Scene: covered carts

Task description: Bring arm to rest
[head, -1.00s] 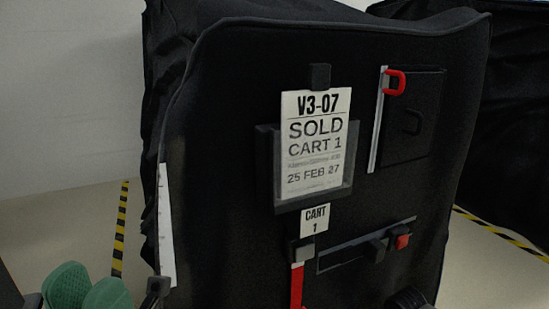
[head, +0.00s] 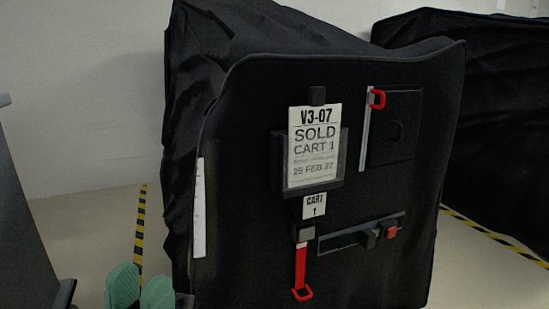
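My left gripper (head: 140,291) shows at the bottom left edge of the head view, with its two green fingertips apart and nothing visible between them. It is in front of the lower left side of the black covered cart (head: 240,130), and I cannot tell how far from it. My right gripper is out of view. The cart's front bears a "SOLD CART 1" sheet (head: 315,150) in a dark holder and a small "CART 1" tag (head: 314,206). Below the tag hangs a red strap (head: 300,267) with a loop end.
A red-handled zip (head: 377,99) and a dark bar with a red end (head: 390,232) are on the cart's front. Another black covered cart (head: 500,130) stands behind at right. Yellow-black floor tape (head: 140,225) runs beside the cart, with bare floor at left.

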